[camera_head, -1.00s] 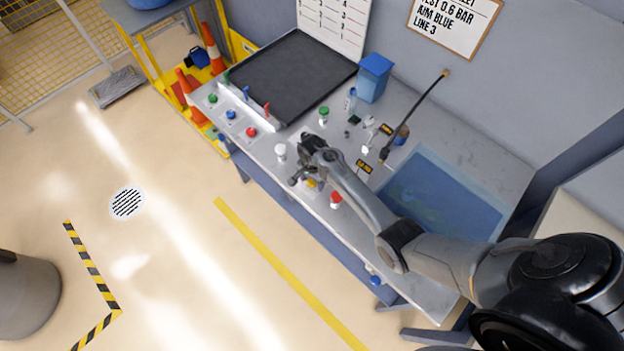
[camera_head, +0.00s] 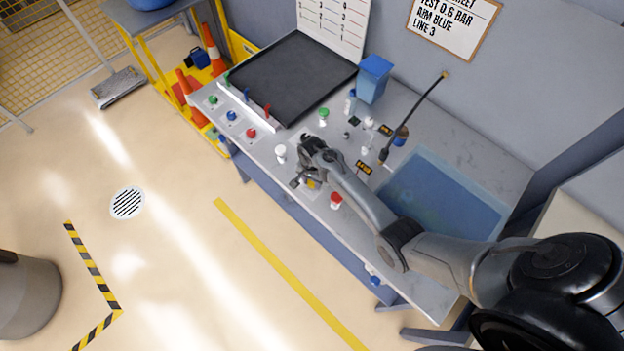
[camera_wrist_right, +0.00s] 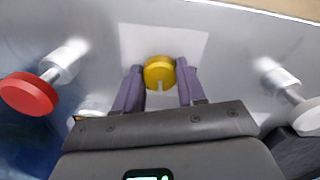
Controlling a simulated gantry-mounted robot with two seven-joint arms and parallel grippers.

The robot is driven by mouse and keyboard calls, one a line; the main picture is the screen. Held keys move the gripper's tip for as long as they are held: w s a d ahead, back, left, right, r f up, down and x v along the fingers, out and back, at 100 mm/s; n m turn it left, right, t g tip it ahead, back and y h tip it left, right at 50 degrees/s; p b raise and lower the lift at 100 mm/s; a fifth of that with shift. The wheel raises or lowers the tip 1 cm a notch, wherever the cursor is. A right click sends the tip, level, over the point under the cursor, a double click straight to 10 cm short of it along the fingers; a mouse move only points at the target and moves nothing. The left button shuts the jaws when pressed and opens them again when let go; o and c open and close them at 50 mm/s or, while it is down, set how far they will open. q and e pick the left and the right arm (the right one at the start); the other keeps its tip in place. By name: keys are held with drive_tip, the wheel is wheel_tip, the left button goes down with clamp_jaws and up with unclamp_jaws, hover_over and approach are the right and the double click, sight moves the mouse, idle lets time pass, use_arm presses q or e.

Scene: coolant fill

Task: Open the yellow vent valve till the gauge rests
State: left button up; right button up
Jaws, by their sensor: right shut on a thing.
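The yellow vent valve knob (camera_wrist_right: 159,72) sits in front of a pale square plate in the right wrist view. My right gripper (camera_wrist_right: 158,80) has one finger on each side of the knob and is shut on it. In the head view, a little yellow of the valve (camera_head: 311,185) shows beneath my right gripper (camera_head: 302,182), near the bench's front edge. I cannot make out a gauge needle or read a pressure. My left gripper is not in view.
A red knob (camera_head: 336,199) and a white knob (camera_head: 280,151) flank the valve. Amber displays (camera_head: 364,167) and small bottles stand behind. A blue sunken basin (camera_head: 440,200), a black tray (camera_head: 290,75) and a blue box (camera_head: 374,78) are on the bench.

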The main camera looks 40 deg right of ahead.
drive_tip(key=n+p, duration=0.2)
drive_tip(key=n, duration=0.1)
drive_tip(key=shift+r, duration=0.2)
drive_tip(key=n+p, duration=0.2)
drive_tip(key=n, duration=0.2)
drive_tip(key=shift+n, duration=0.4)
drive_tip(key=n+p, duration=0.1)
drive_tip(key=n, duration=0.3)
drive_tip(key=shift+d+f, duration=0.1)
drive_tip(key=shift+f, duration=0.05)
drive_tip(key=n, duration=0.4)
drive_tip(key=shift+n, duration=0.3)
drive_tip(key=o, duration=1.1)
drive_tip(key=shift+c, duration=0.2)
